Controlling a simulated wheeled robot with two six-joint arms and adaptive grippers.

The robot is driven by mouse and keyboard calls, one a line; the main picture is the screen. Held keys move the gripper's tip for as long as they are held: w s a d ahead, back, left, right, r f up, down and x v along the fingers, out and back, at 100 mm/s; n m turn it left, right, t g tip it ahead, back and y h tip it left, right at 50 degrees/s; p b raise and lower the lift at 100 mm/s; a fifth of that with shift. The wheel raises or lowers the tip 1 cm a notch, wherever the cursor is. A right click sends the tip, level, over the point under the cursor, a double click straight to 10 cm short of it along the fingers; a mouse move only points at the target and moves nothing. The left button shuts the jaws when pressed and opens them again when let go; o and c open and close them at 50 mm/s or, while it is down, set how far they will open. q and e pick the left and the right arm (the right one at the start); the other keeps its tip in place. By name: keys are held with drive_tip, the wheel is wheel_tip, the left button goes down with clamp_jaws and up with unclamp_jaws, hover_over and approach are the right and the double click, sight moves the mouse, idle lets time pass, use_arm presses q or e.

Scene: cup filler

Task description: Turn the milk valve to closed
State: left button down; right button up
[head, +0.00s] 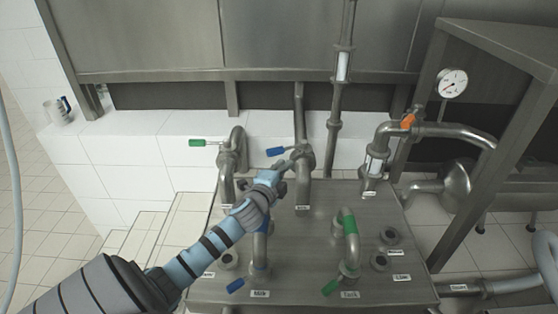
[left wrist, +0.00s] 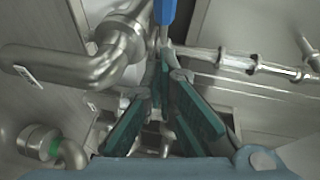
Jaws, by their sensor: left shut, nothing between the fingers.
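A valve with a blue lever (head: 276,151) sits on the upright steel pipe (head: 303,172) at the back middle of the steel table. Its lever points left, across the pipe. In the left wrist view the blue lever (left wrist: 165,12) is at the top centre, just past the fingertips. My left gripper (head: 285,165) is shut and empty, close to the valve and just below the lever. I cannot tell whether it touches it. A second blue lever (head: 236,285) is at the front, left of the label reading Milk (head: 260,294). My right gripper is not in view.
A green-levered valve (head: 198,143) stands to the left, and a green-banded pipe (head: 349,222) at front right. An orange-handled valve (head: 408,121) and a gauge (head: 452,83) are at the right. Steel tank walls rise behind. Steps (head: 140,225) lie left of the table.

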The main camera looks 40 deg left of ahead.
sight(287, 148)
use_arm(q)
drive_tip(key=w+a, duration=0.1)
drive_tip(key=a, duration=0.1)
drive_tip(key=w+a+f, duration=0.1)
drive_tip(key=shift+w+a, duration=0.2)
drive_tip(key=shift+a, duration=0.2)
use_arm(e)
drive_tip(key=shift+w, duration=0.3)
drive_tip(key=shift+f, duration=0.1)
